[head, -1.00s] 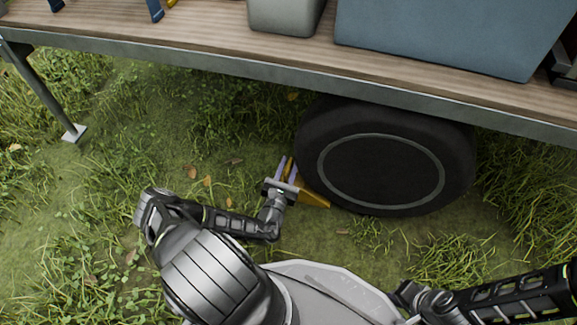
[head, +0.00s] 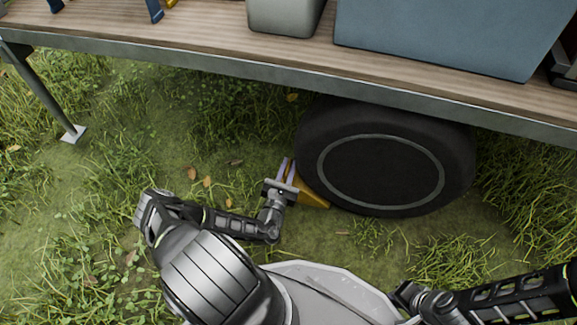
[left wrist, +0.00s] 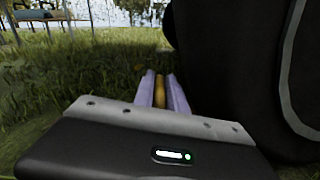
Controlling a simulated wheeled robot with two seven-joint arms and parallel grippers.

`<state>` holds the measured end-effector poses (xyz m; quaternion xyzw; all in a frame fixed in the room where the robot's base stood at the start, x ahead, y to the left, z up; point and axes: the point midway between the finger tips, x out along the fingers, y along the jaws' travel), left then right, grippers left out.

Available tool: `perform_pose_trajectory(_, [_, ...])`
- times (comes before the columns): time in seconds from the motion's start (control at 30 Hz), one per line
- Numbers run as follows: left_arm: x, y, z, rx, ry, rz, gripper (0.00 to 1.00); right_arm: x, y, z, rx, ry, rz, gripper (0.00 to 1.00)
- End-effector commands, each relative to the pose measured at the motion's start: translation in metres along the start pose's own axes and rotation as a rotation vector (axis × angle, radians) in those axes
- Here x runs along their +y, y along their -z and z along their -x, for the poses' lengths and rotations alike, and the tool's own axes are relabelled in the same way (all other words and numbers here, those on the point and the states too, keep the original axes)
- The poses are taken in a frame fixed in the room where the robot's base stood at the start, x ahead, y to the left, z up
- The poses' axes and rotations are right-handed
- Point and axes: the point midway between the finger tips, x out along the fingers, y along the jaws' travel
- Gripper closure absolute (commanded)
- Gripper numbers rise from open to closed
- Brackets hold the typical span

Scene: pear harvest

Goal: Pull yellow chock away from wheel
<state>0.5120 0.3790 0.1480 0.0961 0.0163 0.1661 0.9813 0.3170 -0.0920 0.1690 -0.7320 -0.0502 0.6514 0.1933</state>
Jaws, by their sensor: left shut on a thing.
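The yellow chock (head: 312,196) sits on the ground at the left side of the black wheel (head: 385,165), against or very close to the tyre. My left gripper (head: 287,170) is at the chock's left end, its two pale fingers shut on part of it. In the left wrist view a yellow strip of the chock (left wrist: 160,93) shows between the fingers (left wrist: 161,90), with the dark wheel (left wrist: 235,75) close on the right. The gripper hides part of the chock. My right arm comes in at the lower right, but its gripper's jaws are not visible.
A wooden trailer bed (head: 200,48) with a metal edge overhangs the wheel and carries a blue box (head: 440,35) and a grey container (head: 285,14). A metal support leg (head: 50,95) stands at the left. Open grass lies left of the chock.

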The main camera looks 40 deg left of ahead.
Motion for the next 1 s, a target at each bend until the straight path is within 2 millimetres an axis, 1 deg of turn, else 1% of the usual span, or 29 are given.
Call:
perform_pose_trajectory(0.63, [0.003,0.001,0.0,0.001,-0.001,-0.004,1.0,0.0,0.0,0.001,0.0,0.0,0.0,1.0])
perform_pose_trajectory(0.77, [0.007,0.001,0.001,0.0,0.001,-0.005,1.0,-0.001,0.0,0.002,0.0,0.0,0.0,1.0])
perform_pose_trajectory(1.0, [0.02,0.004,0.002,-0.001,0.008,-0.006,1.0,-0.002,0.0,0.005,0.0,-0.001,0.001,1.0])
